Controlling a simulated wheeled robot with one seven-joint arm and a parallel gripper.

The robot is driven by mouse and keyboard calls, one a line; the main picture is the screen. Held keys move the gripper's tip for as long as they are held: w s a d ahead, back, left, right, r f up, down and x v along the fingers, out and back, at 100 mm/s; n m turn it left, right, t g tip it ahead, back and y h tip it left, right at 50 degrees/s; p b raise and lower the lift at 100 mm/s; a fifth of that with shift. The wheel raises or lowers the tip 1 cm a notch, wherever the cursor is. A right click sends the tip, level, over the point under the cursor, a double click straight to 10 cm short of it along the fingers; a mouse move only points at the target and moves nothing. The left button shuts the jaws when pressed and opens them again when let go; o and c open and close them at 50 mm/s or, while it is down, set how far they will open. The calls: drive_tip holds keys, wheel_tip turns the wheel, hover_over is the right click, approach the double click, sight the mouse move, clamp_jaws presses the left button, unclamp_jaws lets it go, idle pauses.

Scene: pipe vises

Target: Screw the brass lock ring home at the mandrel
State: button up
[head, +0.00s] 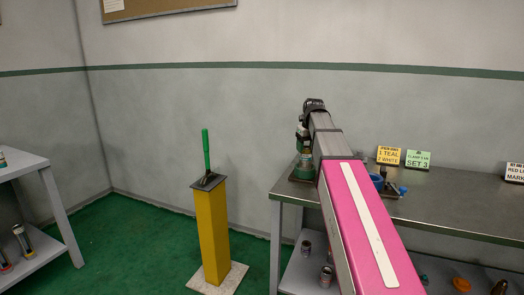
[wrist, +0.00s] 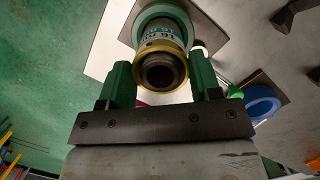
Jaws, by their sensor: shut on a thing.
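The brass lock ring (wrist: 141,62) shows in the wrist view around the end of the mandrel (wrist: 160,34), a grey cylinder with teal and white markings. The mandrel's dark hollow end faces the camera, and a green collar (wrist: 149,14) surrounds it farther back. My gripper (wrist: 161,72) has its two green fingers at the left and right sides of the ring, shut on it. I cannot tell how far the ring is threaded. In the head view, my arm reaches to the bench's left end, where a green fixture (head: 304,168) stands; the arm partly hides it and the ring is not distinguishable.
The grey bench (head: 450,205) carries a blue ring (head: 377,181), also in the wrist view (wrist: 260,103), and label cards (head: 388,155). A yellow post (head: 212,232) with a green upright handle (head: 206,149) stands left of it. Green floor between them is clear.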

drive_tip(key=m, duration=0.3)
drive_tip(key=shift+h, duration=0.3)
drive_tip(key=o, duration=0.9)
drive_tip(key=shift+o, duration=0.2)
